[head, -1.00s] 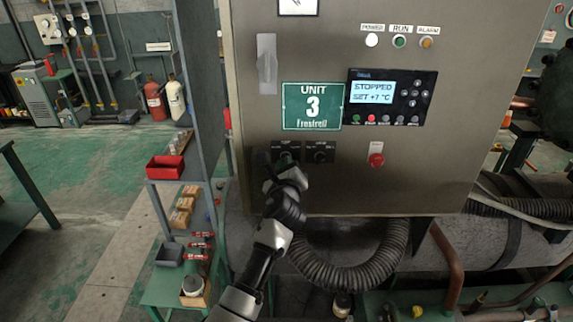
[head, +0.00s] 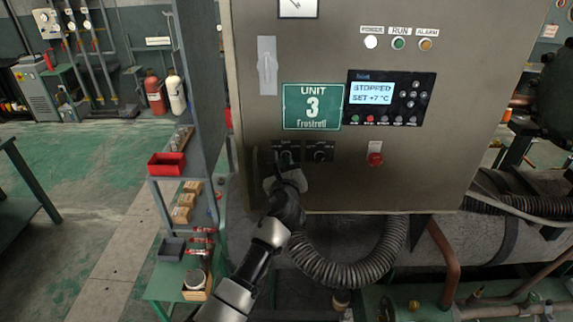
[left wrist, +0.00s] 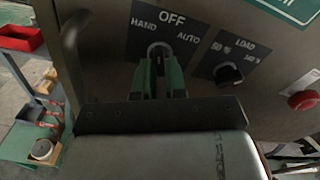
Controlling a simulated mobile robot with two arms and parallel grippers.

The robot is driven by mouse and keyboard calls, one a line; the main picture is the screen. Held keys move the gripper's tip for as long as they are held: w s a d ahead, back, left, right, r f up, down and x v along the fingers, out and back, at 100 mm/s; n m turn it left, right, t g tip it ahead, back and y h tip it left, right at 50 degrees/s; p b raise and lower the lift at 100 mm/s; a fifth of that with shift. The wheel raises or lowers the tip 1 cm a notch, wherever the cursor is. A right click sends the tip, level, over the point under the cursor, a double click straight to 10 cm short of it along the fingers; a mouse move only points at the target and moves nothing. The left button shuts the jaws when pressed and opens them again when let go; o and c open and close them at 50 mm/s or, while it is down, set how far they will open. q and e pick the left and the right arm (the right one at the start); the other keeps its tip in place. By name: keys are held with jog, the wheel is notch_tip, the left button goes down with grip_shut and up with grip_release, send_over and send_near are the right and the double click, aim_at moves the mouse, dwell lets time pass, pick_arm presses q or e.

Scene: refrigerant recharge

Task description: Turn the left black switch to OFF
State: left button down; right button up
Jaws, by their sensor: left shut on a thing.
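The left black switch (left wrist: 160,47) sits on a black plate marked HAND, OFF and AUTO, with OFF at the top. My left gripper (left wrist: 160,72) has its green fingers on either side of the switch and is shut on it. The fingers hide much of the knob, and I cannot tell exactly where it points. In the head view my left gripper (head: 284,162) is at the lower left of the grey cabinet door, in front of the switch plate. My right gripper is not in view.
A second black knob marked LOAD (left wrist: 228,74) is close on the right, with a red button (left wrist: 304,100) further right. The display (head: 374,92) reads STOPPED, SET +7 °C. A shelf with a red bin (head: 166,165) stands left of the cabinet (head: 440,150).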

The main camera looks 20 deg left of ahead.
pick_arm(q)
jog(key=shift+a+r, duration=0.1)
jog(key=shift+r, duration=0.05)
jog(key=shift+m+p, duration=0.7)
jog(key=shift+m, duration=0.4)
jog(key=shift+m, duration=0.6)
jog(key=c, duration=1.3)
grip_release()
jog(key=shift+a, duration=0.1)
jog(key=shift+o, duration=0.2)
jog(key=shift+s, duration=0.1)
